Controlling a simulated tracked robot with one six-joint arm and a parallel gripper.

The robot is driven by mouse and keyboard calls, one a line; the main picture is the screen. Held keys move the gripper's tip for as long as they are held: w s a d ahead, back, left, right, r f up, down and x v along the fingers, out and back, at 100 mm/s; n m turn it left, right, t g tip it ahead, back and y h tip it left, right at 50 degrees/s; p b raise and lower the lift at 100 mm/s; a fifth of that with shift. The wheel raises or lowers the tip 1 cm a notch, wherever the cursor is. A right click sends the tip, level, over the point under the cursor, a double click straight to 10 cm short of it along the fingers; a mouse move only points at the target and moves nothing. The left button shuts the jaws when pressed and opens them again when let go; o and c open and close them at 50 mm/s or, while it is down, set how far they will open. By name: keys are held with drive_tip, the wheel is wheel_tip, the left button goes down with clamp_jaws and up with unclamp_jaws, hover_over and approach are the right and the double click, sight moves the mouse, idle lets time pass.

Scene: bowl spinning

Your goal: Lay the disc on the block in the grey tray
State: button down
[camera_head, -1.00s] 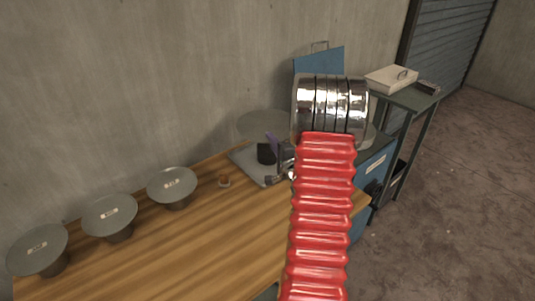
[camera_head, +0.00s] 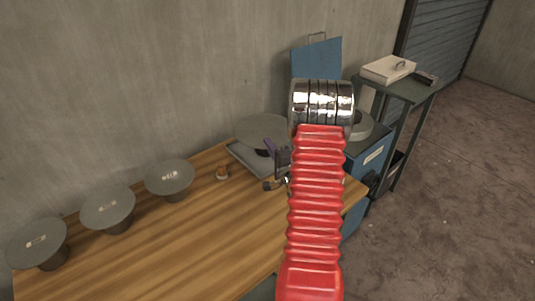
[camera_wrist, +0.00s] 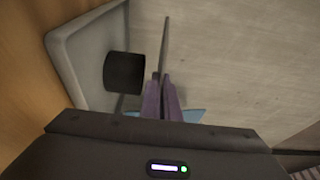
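The grey disc (camera_head: 262,129) is level above the grey tray (camera_head: 238,155) at the table's far end. My gripper (camera_head: 271,147) has purple fingers closed on the disc's near edge. In the wrist view the fingers (camera_wrist: 163,97) pinch the disc (camera_wrist: 166,45), which shows edge-on as a thin line. The dark round block (camera_wrist: 125,72) stands in the tray (camera_wrist: 75,65), with a narrow gap between its top and the disc. In the head view the disc hides most of the block (camera_head: 262,153).
Three labelled grey discs on stands (camera_head: 170,178), (camera_head: 108,208), (camera_head: 38,240) line the table's left side. A small orange-brown item (camera_head: 222,173) is near the tray. A blue cabinet (camera_head: 368,165) and a green side table (camera_head: 405,88) with a pale box (camera_head: 388,69) are right.

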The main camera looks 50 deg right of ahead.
drive_tip(key=shift+f, duration=1.5)
drive_tip(key=shift+f, duration=0.1)
drive_tip(key=c, duration=2)
unclamp_jaws()
drive_tip(key=shift+s, duration=0.1)
drive_tip(key=v, duration=1.2)
